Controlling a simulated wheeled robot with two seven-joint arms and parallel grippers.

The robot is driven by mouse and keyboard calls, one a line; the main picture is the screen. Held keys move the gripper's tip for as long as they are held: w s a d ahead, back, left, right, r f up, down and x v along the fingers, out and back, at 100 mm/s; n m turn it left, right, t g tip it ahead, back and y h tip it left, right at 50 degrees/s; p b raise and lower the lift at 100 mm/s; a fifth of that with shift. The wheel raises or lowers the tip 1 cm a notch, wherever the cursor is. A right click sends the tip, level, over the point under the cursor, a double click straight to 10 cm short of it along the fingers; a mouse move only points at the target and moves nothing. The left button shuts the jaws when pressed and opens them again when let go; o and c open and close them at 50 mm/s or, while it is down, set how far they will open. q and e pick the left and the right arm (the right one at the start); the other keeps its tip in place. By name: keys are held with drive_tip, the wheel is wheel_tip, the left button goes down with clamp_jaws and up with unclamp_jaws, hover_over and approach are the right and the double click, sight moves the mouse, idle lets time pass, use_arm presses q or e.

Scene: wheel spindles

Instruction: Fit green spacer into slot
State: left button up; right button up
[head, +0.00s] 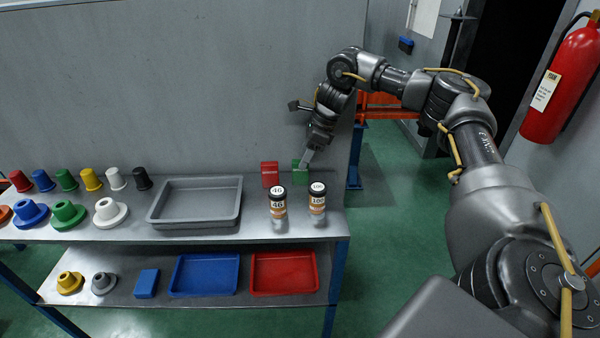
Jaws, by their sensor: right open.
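A small green block (299,174), the likely green spacer, stands on the upper shelf near its right end, beside a red block (269,174). My right gripper (306,160) comes down from the upper right. It is open, with a finger at the top right of the green block. I cannot tell whether it touches the block or has it between the fingers. A green cup-like piece (66,180) and a green flanged piece (68,215) are at the left of the shelf. I cannot make out a slot. My left gripper is not in view.
Two labelled jars, marked 46 (278,206) and 100 (317,199), stand in front of the blocks. A grey tray (237,219) is to their left. The lower shelf holds a blue tray (205,291), a red tray (284,291) and a blue block (146,284). A grey panel (180,80) rises behind.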

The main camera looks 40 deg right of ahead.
sight(298, 183)
drive_tip(key=shift+f, duration=0.2)
drive_tip(key=x, duration=0.1)
drive_tip(key=p+x, duration=0.1)
drive_tip(key=x, duration=0.1)
drive_tip(key=shift+w+f, duration=0.25)
drive_tip(key=shift+w, duration=0.1)
drive_tip(key=shift+w+a+f, duration=0.15)
drive_tip(key=shift+a+f, duration=0.05)
drive_tip(key=shift+f, duration=0.3)
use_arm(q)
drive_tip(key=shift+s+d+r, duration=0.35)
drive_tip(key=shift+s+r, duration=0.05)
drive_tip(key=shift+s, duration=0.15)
use_arm(e)
drive_tip(key=shift+c, duration=0.7)
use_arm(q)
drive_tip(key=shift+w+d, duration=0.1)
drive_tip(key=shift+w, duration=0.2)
use_arm(e)
clamp_jaws()
